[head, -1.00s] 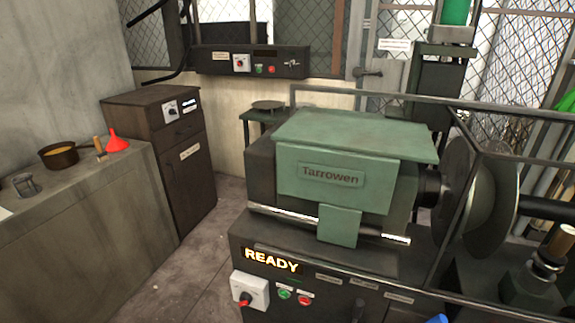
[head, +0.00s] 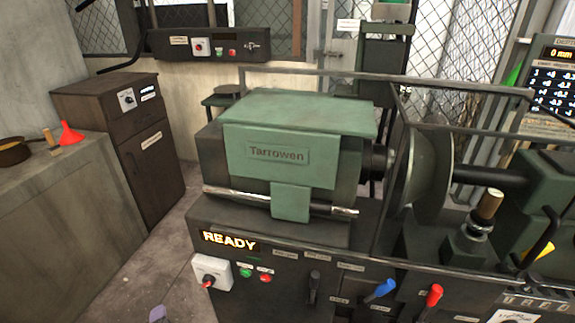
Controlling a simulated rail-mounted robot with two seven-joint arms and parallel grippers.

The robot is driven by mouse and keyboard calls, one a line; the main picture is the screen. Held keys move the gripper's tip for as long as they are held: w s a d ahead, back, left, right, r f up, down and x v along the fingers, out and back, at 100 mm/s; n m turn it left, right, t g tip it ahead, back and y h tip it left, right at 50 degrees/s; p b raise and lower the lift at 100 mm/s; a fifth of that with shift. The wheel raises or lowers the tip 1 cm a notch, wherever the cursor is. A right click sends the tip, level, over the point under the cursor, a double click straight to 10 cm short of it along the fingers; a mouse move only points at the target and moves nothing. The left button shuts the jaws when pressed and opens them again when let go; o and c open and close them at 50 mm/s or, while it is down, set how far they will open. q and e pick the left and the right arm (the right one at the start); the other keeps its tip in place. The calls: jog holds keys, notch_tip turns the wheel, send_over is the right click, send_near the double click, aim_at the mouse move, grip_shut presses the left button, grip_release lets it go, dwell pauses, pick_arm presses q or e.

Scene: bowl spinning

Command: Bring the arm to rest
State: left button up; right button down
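Neither of my grippers shows clearly in the head view. A small grey-violet shape (head: 157,313) pokes in at the bottom edge over the floor; I cannot tell what it is. The green spinning lathe headstock marked Tarrowen (head: 277,152) stands in the middle on a dark base. A lit sign on the base reads READY (head: 230,241). A large round disc (head: 430,180) is mounted on the headstock's right side behind a frame of dark bars.
Blue (head: 380,290) and red (head: 432,297) lever handles stick up from the lathe's front. A bench at left holds a pan (head: 14,152) and red funnel (head: 70,135). A dark cabinet (head: 140,130) stands behind it. A display (head: 555,80) is at far right. Floor is bare between bench and lathe.

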pick_arm(q)
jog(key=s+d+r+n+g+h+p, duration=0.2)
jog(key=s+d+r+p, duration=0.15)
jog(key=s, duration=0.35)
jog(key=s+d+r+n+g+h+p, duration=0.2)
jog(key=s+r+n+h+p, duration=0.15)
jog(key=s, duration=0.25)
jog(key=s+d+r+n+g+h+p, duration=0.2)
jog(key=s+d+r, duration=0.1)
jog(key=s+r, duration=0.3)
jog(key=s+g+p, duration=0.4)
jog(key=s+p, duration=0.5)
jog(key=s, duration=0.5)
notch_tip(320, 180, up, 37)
jog(key=p, duration=3.6)
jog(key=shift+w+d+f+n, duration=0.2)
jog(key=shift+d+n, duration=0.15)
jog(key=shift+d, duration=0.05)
